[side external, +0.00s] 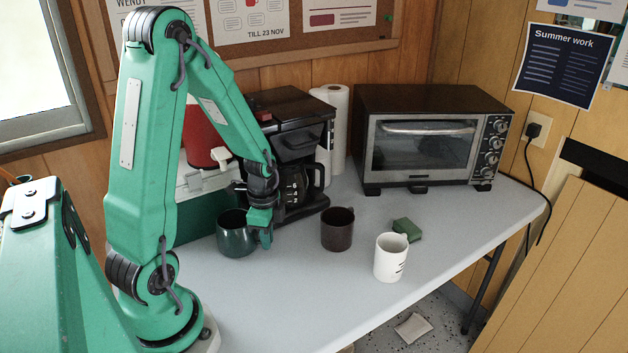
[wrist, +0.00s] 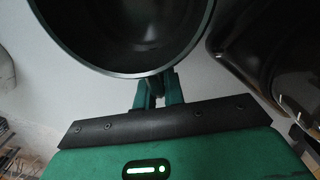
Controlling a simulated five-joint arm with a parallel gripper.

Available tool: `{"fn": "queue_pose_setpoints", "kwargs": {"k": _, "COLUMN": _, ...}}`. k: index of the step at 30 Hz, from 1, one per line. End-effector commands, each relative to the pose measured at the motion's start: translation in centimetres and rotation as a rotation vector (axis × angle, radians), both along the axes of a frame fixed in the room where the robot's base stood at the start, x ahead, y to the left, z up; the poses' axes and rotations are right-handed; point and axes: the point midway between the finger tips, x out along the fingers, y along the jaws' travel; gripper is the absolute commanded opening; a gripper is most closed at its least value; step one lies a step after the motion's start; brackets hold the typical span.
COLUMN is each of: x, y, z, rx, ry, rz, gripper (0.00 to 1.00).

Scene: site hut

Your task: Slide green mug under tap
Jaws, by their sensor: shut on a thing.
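The dark green mug (side external: 235,240) stands upright on the grey table, in front of the green and white cooler. My gripper (side external: 264,236) is at its right side, low, shut on its handle. In the wrist view, the mug (wrist: 110,45) fills the top, its round mouth open and its inside dark and seemingly empty. My fingers (wrist: 157,93) close on the handle just below its rim. The white tap (side external: 221,156) sits low on the red drinks jug, higher than the mug and a little left of it. I cannot tell whether the mug is directly beneath it.
The coffee maker (side external: 290,130) stands close behind and right of my gripper. The cooler (side external: 196,188) carries the red jug (side external: 203,130). A brown mug (side external: 337,232), a white mug (side external: 390,258) and a green sponge (side external: 407,229) are to the right. The front table (side external: 290,295) is clear.

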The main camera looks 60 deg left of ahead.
Motion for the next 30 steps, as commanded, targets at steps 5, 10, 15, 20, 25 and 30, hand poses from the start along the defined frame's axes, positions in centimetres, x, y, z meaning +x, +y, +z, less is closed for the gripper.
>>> {"fn": "queue_pose_setpoints", "kwargs": {"k": 5, "x": 0.02, "y": 0.01, "z": 0.02, "rx": 0.001, "ry": -0.001, "rz": 0.000, "gripper": 0.00}}
{"fn": "queue_pose_setpoints", "kwargs": {"k": 10, "x": 0.03, "y": 0.00, "z": -0.04, "rx": 0.000, "ry": 0.000, "rz": 0.000, "gripper": 0.00}}
{"fn": "queue_pose_setpoints", "kwargs": {"k": 15, "x": 0.02, "y": -0.01, "z": -0.23, "rx": 0.000, "ry": 0.000, "rz": 0.000, "gripper": 0.00}}
{"fn": "queue_pose_setpoints", "kwargs": {"k": 20, "x": 0.04, "y": -0.01, "z": -0.46, "rx": 0.000, "ry": 0.000, "rz": 0.000, "gripper": 0.00}}
{"fn": "queue_pose_setpoints", "kwargs": {"k": 25, "x": 0.04, "y": 0.00, "z": -0.58, "rx": 0.001, "ry": -0.001, "rz": 0.000, "gripper": 0.24}}
{"fn": "queue_pose_setpoints", "kwargs": {"k": 30, "x": 0.04, "y": -0.01, "z": -0.58, "rx": 0.001, "ry": -0.001, "rz": 0.000, "gripper": 0.36}}
